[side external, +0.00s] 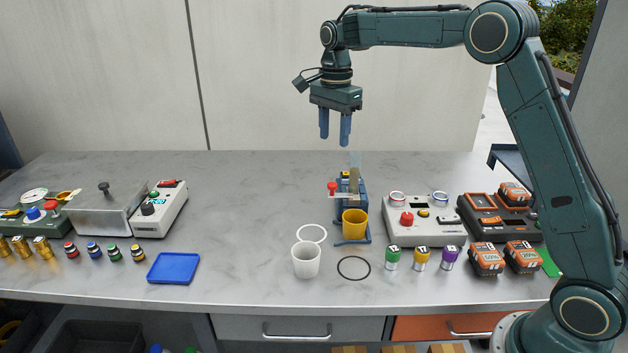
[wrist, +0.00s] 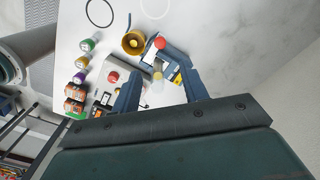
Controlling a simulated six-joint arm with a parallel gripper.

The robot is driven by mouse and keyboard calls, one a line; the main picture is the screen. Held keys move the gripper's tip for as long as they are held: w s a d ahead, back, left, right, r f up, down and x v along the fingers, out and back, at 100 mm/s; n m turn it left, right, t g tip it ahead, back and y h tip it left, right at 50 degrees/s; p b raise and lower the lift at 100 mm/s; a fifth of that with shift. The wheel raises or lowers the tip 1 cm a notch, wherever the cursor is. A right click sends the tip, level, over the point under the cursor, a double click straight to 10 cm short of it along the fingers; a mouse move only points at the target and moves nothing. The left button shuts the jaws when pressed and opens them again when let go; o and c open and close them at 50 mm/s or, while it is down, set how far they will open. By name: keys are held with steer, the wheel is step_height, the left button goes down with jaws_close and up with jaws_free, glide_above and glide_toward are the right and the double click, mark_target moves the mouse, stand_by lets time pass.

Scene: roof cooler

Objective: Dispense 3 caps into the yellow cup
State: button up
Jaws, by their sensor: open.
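The yellow cup (side external: 354,224) stands upright at the foot of a blue dispenser (side external: 350,190) with a red knob (side external: 332,187) and a clear upright tube (side external: 355,160). My gripper (side external: 335,143) is open and empty, pointing down well above the dispenser. In the wrist view its two blue fingers (wrist: 163,88) are spread apart. Single caps cannot be made out.
A white cup (side external: 306,260) stands left of the yellow cup, near a white ring (side external: 312,233) and a black ring (side external: 354,267). A control box (side external: 425,222), small bottles (side external: 420,258) and batteries (side external: 487,258) stand right. A blue tray (side external: 173,268) lies left. The counter's middle left is clear.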

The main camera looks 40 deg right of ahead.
mark_target(332, 184)
step_height(332, 184, down, 12)
steer(key=shift+f, duration=0.25)
stand_by(0.4)
steer(key=shift+c, duration=0.2)
jaws_close()
